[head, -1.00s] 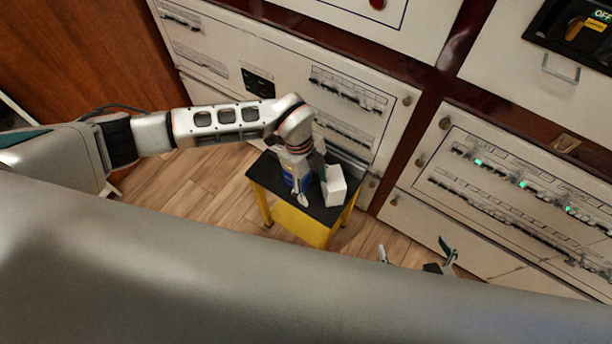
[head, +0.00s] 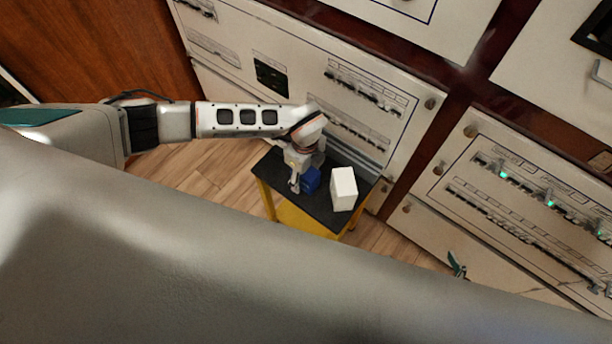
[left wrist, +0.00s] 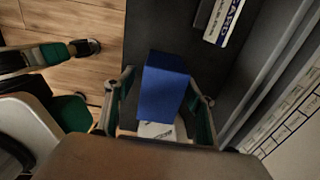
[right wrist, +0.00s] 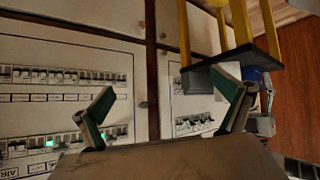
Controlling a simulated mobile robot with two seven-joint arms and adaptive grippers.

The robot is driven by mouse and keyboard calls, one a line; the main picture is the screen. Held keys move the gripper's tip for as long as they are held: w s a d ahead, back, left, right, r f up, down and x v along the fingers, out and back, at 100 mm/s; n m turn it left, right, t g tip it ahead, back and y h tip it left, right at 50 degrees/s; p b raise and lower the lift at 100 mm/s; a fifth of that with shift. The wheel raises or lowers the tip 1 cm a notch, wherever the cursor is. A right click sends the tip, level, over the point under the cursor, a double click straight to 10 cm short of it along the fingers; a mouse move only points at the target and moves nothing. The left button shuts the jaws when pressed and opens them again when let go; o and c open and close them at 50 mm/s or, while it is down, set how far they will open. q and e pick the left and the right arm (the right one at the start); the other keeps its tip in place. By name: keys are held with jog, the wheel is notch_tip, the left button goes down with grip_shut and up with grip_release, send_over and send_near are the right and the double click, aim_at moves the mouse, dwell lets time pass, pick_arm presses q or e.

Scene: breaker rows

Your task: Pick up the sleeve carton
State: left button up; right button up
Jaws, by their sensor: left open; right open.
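A small blue box (head: 311,180) stands on the black top of a yellow stand (head: 328,208). A white box (head: 343,188) stands to its right. I cannot tell for certain which one is the sleeve carton. My left gripper (head: 295,186) is open, close beside the blue box. In the left wrist view the blue box (left wrist: 163,92) lies between the open fingers (left wrist: 160,112), with a pale printed patch at its near end. My right gripper (right wrist: 165,84) is open and empty, away from the stand; one finger shows in the head view (head: 457,265).
Breaker panels (head: 370,95) stand close behind the stand, and another panel (head: 540,200) is at the right. Wooden floor (head: 205,180) is open at the left.

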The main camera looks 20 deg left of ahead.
pick_arm(q)
jog(key=shift+s+f, duration=0.1)
jog(key=shift+f, duration=0.85)
jog(key=c, duration=1.2)
jog(key=shift+c, duration=0.2)
pick_arm(e)
jog(key=shift+w+d+r, duration=0.2)
jog(key=shift+w+r, duration=0.05)
jog(key=shift+w, duration=0.5)
jog(key=shift+s, duration=0.1)
